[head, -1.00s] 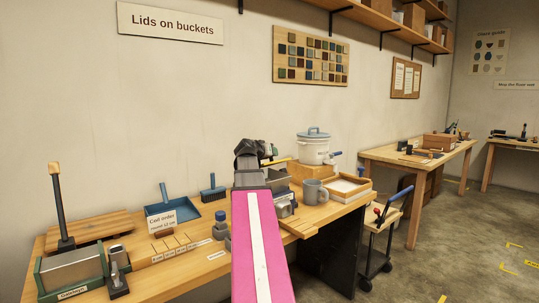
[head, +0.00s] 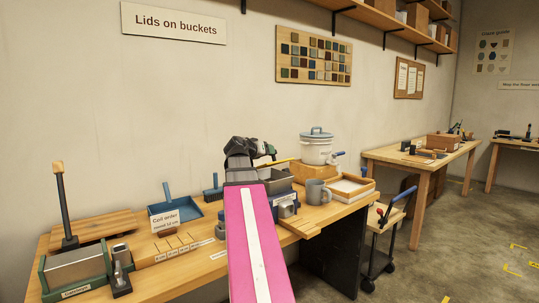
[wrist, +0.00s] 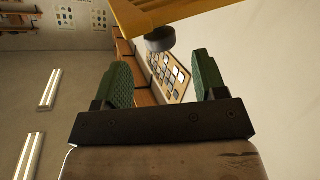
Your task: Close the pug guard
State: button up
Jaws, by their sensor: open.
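The pug machine (head: 288,207), a grey and dark blue body on the bench, is partly hidden behind my pink arm. A thin yellow strip (head: 280,161) shows above it beside my gripper and looks like the edge of the raised pug guard. In the wrist view a yellow panel (wrist: 178,12) with a dark round knob (wrist: 160,39) crosses the top; it looks like the same guard. My gripper (head: 268,152) is above the machine. In the wrist view my gripper (wrist: 162,70) is open and empty, its green fingers apart, the knob beyond them.
A grey mug (head: 317,191), a wooden tray (head: 347,200) and a white lidded bucket (head: 317,152) stand to the right. A blue dustpan (head: 173,213), a green-ended box (head: 75,270) and an upright post (head: 65,205) stand left. A trolley (head: 379,225) is beside the bench.

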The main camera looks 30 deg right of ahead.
jog(key=v, duration=0.3)
jog(key=shift+s+a+r, duration=0.1)
jog(key=shift+s+a, duration=0.05)
jog(key=shift+a, duration=0.15)
jog(key=w+d+r+m+g+y, duration=0.2)
jog(key=w+d+r+g+y, duration=0.25)
jog(key=r+g+y, duration=0.3)
jog(key=shift+t+y, duration=0.25)
jog(key=x, duration=0.6)
jog(key=w+x, duration=0.1)
jog(key=x, duration=0.3)
jog(key=shift+f, duration=0.2)
